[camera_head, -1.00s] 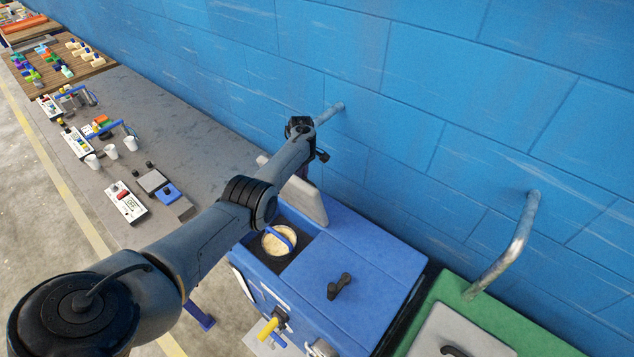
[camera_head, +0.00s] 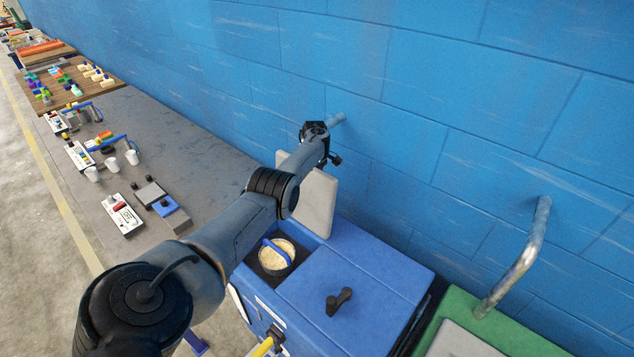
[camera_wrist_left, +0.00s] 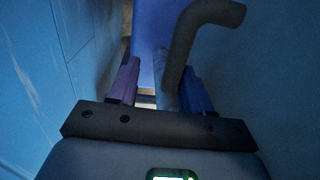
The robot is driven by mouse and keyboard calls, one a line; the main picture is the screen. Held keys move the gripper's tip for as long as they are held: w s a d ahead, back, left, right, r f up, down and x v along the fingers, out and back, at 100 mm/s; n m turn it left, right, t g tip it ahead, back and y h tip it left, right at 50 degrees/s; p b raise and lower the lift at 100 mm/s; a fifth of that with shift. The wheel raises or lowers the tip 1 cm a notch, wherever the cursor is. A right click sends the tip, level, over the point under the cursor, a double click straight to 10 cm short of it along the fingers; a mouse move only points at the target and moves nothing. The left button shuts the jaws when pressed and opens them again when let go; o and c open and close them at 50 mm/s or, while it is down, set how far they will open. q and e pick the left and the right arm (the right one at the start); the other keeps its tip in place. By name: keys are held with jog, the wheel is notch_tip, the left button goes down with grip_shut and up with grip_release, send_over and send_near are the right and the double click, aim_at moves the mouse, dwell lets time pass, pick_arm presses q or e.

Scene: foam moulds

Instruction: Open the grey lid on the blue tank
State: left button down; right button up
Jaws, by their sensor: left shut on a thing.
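The blue tank (camera_head: 365,275) stands against the blue wall. Its grey lid (camera_head: 314,205) stands up, roughly upright, at the wall side of an opening in the tank's top. A round pot (camera_head: 277,256) with pale contents and a blue handle sits in that opening. My left arm reaches over the tank, and its wrist is at the lid's top edge. My right gripper is not in view.
A metal pipe (camera_head: 336,119) comes out of the wall beside my left wrist. Another bent pipe (camera_head: 520,255) runs down to a green tank (camera_head: 470,322) at the right. A black handle (camera_head: 339,300) rises from the blue tank's top. A long grey bench (camera_head: 165,150) holds several devices and white cups.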

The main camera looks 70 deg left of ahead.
pick_arm(q)
jog(key=shift+d+f, duration=0.1)
jog(key=shift+f, duration=0.35)
jog(key=c, duration=1)
grip_release()
jog(key=shift+r, duration=0.1)
jog(key=r, duration=0.7)
jog(key=r+p, duration=0.1)
jog(key=r, duration=0.2)
jog(key=shift+w+a+r, duration=0.25)
jog(key=shift+w+r, duration=0.1)
jog(key=shift+r, duration=0.05)
jog(key=shift+r, duration=0.1)
